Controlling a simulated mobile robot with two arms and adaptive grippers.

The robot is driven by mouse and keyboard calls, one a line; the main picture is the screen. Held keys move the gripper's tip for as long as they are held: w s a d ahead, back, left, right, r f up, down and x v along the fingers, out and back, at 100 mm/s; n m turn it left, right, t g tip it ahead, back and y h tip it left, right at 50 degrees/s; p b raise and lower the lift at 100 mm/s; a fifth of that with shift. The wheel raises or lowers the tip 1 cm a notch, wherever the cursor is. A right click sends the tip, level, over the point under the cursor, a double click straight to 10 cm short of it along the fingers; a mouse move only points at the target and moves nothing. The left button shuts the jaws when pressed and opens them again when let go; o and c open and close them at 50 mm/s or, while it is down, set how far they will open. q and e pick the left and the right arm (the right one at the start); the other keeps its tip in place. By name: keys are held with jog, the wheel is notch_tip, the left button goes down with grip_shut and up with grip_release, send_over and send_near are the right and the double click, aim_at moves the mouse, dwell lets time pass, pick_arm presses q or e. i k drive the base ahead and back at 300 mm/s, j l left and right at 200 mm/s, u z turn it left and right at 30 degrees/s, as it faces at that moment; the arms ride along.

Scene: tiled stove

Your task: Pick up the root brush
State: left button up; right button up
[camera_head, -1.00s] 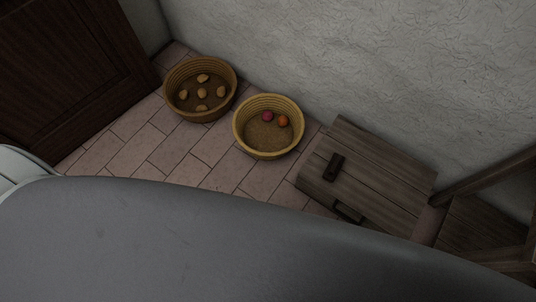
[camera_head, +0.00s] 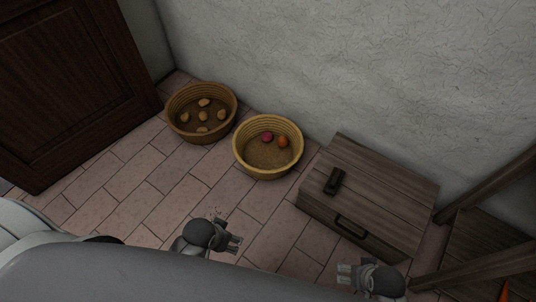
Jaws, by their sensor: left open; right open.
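The root brush looks to be the small dark block (camera_head: 334,181) lying on top of the wooden chest (camera_head: 385,190), near its left end. My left gripper (camera_head: 236,243) is open and empty, low in the picture, to the left of the chest and well apart from the brush. My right gripper (camera_head: 344,274) is open and empty, in front of the chest near the lower edge of the picture, also apart from the brush. Most of both arms is hidden behind my own body.
Two round baskets stand on the tiled floor (camera_head: 150,185): one with several tan lumps (camera_head: 173,121), one with a red and an orange ball (camera_head: 241,158). A dark door (camera_head: 70,80) is at the left, a wooden frame (camera_head: 490,185) at the right. Floor before the baskets is clear.

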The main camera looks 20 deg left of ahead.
aim_at(330, 189)
jog(key=k+l, duration=0.7)
jog(key=l, duration=0.15)
